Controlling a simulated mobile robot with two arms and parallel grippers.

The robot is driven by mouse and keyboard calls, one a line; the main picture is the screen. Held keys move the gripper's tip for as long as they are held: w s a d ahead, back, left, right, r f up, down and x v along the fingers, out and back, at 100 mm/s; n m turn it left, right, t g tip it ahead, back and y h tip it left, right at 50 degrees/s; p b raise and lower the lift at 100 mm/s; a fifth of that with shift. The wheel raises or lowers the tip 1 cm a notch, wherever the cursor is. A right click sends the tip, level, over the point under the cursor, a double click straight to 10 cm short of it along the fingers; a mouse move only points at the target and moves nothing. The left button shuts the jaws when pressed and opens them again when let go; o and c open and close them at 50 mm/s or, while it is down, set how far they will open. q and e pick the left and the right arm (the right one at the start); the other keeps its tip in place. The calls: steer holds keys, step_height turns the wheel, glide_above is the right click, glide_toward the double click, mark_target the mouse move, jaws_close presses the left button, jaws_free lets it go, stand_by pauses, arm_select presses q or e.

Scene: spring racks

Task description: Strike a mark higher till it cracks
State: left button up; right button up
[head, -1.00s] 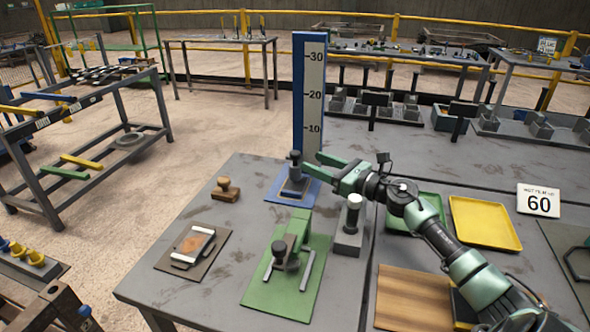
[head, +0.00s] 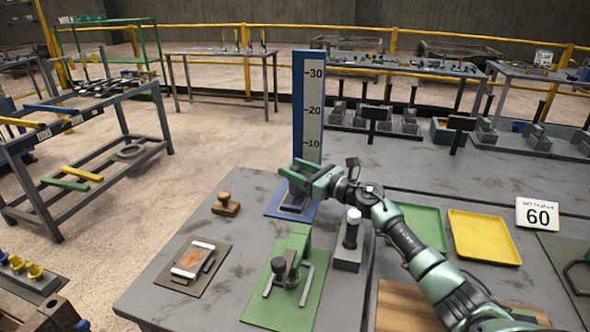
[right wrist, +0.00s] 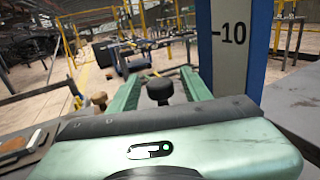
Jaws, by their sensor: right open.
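A blue upright gauge (head: 298,110) with a white scale marked 10, 20 and 30 stands at the back of the near table; its 10 mark also shows in the right wrist view (right wrist: 233,35). A dark round knob (right wrist: 160,90) stands at its foot, on the blue base (head: 303,214). My right gripper (head: 288,170) is open at the foot of the gauge. In the right wrist view, the knob shows between its two green fingers. In the head view the gripper hides the knob. I cannot tell whether the fingers touch it. My left gripper is not in view.
A wooden-handled stamp (head: 226,205), a framed pad (head: 193,258) and a green-based press (head: 290,268) lie left and in front. A white-topped grey post (head: 351,228) stands close to my right arm.

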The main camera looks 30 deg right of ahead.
jaws_close()
stand_by(1.3)
